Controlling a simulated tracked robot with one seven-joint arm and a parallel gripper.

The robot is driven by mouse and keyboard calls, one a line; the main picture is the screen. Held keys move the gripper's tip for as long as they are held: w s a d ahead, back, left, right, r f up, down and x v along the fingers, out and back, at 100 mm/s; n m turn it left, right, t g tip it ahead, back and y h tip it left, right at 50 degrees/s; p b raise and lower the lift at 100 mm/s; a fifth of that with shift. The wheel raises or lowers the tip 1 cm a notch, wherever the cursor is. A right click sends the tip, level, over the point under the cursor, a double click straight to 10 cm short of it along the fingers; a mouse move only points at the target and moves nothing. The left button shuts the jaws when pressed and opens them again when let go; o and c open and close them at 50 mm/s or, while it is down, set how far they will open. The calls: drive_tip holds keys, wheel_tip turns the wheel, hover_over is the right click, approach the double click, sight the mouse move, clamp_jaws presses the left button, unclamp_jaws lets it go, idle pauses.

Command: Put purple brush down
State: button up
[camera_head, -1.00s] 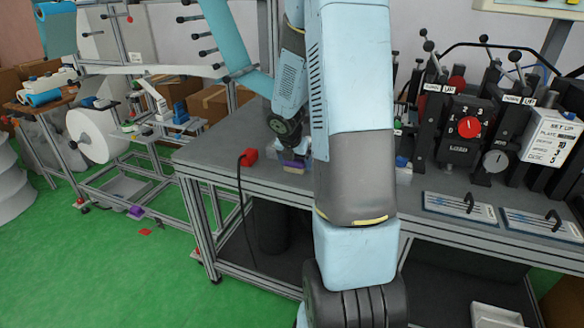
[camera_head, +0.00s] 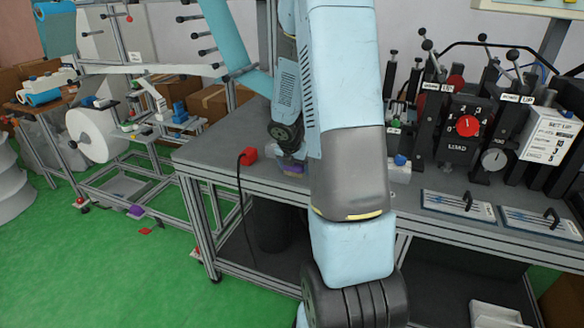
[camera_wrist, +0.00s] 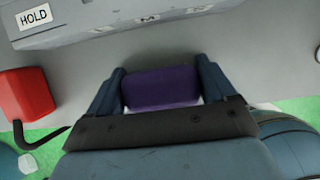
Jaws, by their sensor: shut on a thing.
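The purple brush (camera_wrist: 162,88) sits between the two fingers of my gripper (camera_wrist: 163,76) in the wrist view. My gripper is shut on it. In the head view the purple brush (camera_head: 291,169) shows as a small purple patch at the near edge of the grey bench (camera_head: 225,150), low over or on its top; I cannot tell whether it touches. My arm hides part of that spot. The brush's underside is hidden.
A red block (camera_head: 249,156) with a black cable is at the bench edge, left of the brush; it shows in the wrist view (camera_wrist: 27,97). A machine with a red dial (camera_head: 468,126) and two flat plates (camera_head: 459,206) stand right. Bare bench lies left.

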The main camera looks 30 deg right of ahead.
drive_tip(key=shift+s+a+f, duration=0.1)
drive_tip(key=shift+s+f, duration=0.05)
drive_tip(key=shift+f, duration=0.2)
drive_tip(key=o, duration=0.9)
drive_tip(key=shift+s+f, duration=0.1)
drive_tip(key=shift+s, duration=0.05)
drive_tip(key=shift+r, duration=0.35)
drive_tip(key=s+a+r+m, duration=0.3)
drive_tip(key=s+a+r, duration=0.1)
drive_tip(key=r, duration=0.6)
drive_tip(key=s+a+r+m, duration=0.3)
drive_tip(key=a+r+m, duration=0.1)
drive_tip(key=r, duration=0.6)
drive_tip(key=s+a+r+m+t+y, duration=0.1)
drive_tip(key=s+a+r+m, duration=0.1)
drive_tip(key=s+a+m, duration=0.2)
drive_tip(key=s+a+r+m+t+y, duration=0.1)
drive_tip(key=s+a+r+m, duration=0.2)
drive_tip(key=s+m, duration=0.5)
drive_tip(key=s+a+r+m+y, duration=0.1)
drive_tip(key=s+a+r+m, duration=0.2)
drive_tip(key=s+m, duration=0.3)
drive_tip(key=shift+a+r+m+t+y, duration=0.2)
drive_tip(key=shift+a+m+t+y, duration=0.15)
drive_tip(key=shift+a, duration=0.55)
